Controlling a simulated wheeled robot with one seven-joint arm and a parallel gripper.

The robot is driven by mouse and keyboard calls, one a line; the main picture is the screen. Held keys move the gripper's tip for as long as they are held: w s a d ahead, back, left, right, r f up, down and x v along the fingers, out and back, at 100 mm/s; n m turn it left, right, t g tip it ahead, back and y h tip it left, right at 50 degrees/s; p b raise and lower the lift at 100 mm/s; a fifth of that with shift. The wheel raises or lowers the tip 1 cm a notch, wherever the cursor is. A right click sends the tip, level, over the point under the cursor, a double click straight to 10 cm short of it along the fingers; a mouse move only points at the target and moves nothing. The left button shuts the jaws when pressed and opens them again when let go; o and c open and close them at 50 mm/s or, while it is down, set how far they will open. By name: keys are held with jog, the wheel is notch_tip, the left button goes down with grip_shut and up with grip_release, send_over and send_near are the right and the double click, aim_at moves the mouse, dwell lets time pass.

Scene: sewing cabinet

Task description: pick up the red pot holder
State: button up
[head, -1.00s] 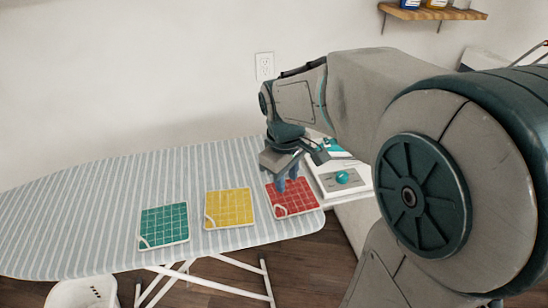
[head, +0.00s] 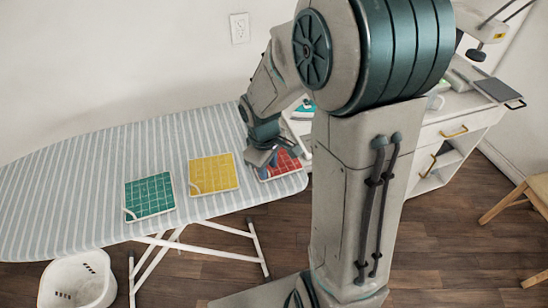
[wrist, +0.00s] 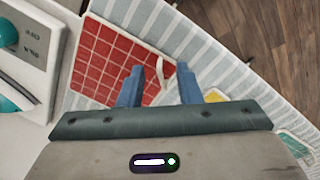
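The red pot holder (head: 288,163) lies flat near the right end of the striped ironing board (head: 85,165). It has a white grid and a pale edge, and fills the upper left of the wrist view (wrist: 103,62). My gripper (head: 269,168) is over its left part, partly hiding it. In the wrist view, the blue fingers (wrist: 160,76) are apart with nothing held between them. The left finger overlaps the red cloth in the picture, and the pale corner loop shows between the fingers. I cannot tell whether the fingertips touch the cloth.
A yellow pot holder (head: 213,173) and a green one (head: 150,196) lie to the left on the board. A white device with a teal knob (wrist: 20,45) stands close beside the red one. A white basket (head: 78,282) is on the floor.

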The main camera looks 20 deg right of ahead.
jog(key=shift+f, duration=1.05)
grip_shut()
jog(key=shift+w+r, duration=0.1)
jog(key=shift+r, duration=0.05)
